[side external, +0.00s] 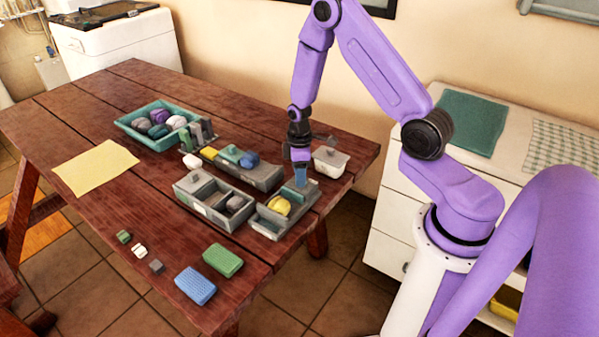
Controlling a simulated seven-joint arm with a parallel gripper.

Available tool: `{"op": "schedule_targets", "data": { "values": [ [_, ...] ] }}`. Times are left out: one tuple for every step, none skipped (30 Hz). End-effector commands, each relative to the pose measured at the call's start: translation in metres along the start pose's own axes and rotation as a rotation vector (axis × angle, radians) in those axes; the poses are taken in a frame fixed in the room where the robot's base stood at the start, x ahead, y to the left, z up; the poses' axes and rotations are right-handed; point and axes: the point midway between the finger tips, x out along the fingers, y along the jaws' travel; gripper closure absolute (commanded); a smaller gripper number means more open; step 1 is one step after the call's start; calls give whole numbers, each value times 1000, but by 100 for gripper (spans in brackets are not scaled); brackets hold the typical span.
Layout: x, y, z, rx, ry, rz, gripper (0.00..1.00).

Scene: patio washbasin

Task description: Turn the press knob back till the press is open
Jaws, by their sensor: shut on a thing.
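My gripper (300,171) points straight down over the back right end of a grey box-like unit (267,222), which I take to be the press. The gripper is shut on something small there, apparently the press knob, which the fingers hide. A yellow rounded thing (279,206) sits in the unit, in front and to the left of my gripper. How far the press is open is too small to tell.
Close by stand a grey two-part box (196,196), another grey unit (262,177) and a white tub (331,161). A teal tray (128,122) holds several balls. Blue (196,286) and green (223,260) sponges lie at the front. A yellow cloth (95,167) lies left.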

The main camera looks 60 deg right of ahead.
Motion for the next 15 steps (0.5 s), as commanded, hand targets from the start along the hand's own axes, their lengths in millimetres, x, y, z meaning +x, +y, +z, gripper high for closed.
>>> {"op": "schedule_targets", "data": {
  "values": [
    [0, 0, 0, -6, -1, 0, 81],
    [0, 0, 0, -6, -1, 0, 45],
    [0, 0, 0, -6, -1, 0, 31],
    [0, 0, 0, -5, -1, 0, 26],
    [0, 0, 0, -5, -1, 0, 26],
    [0, 0, 0, -4, -1, 0, 26],
    [0, 0, 0, -4, -1, 0, 26],
    [0, 0, 0, -3, -1, 0, 26],
    [0, 0, 0, -3, 0, 0, 26],
    [0, 0, 0, -3, 0, 0, 26],
    [0, 0, 0, -3, 0, 0, 26],
    [0, 0, 0, -2, 0, 0, 26],
    [-1, 0, 0, -2, 0, 1, 26],
    [-2, 0, 0, -2, 0, 1, 26],
    [-3, 0, 0, -2, 0, 1, 26]
  ]
}}
